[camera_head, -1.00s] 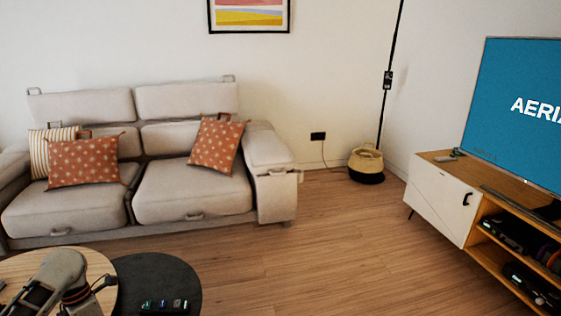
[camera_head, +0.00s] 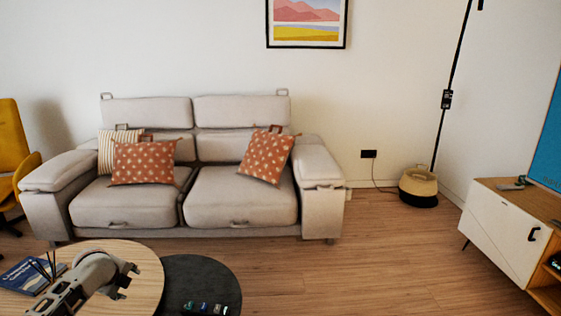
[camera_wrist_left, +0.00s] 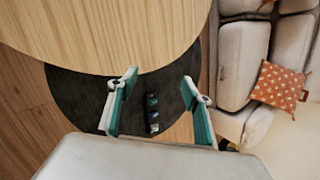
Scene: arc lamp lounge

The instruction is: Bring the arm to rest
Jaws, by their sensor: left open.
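My left arm comes in at the lower left of the head view, over the round wooden coffee table (camera_head: 146,262). My left gripper (camera_head: 128,282) is at the end of it. In the left wrist view the gripper (camera_wrist_left: 160,88) is open, its two teal-lined fingers apart with nothing between them touching. Behind the fingers lies the dark round table (camera_wrist_left: 75,95) with a row of small dark items (camera_wrist_left: 152,112). My right gripper is in neither view.
A grey sofa (camera_head: 240,198) with orange cushions (camera_head: 144,162) stands behind the tables. A blue book (camera_head: 30,275) lies on the wooden table. A yellow chair (camera_head: 12,140) is at far left. A basket (camera_head: 418,184) and white cabinet (camera_head: 505,230) are at right. Floor between is clear.

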